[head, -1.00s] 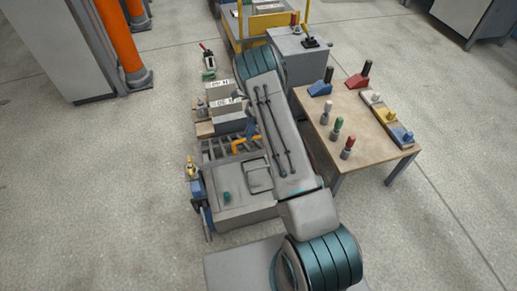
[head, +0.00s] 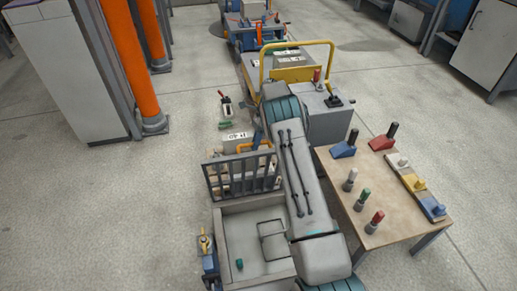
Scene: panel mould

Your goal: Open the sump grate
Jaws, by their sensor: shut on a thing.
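The sump grate (head: 230,178) is a dark barred panel. It stands nearly upright at the far edge of the grey sump box (head: 222,235). An orange handle (head: 241,147) shows at the grate's top edge.
A wooden table (head: 400,215) with several coloured handles and blocks stands to the right, close to my arm. A grey cabinet with a lever (head: 325,115) and a yellow-railed cart (head: 297,75) stand beyond. A brass valve (head: 205,243) is at the box's left.

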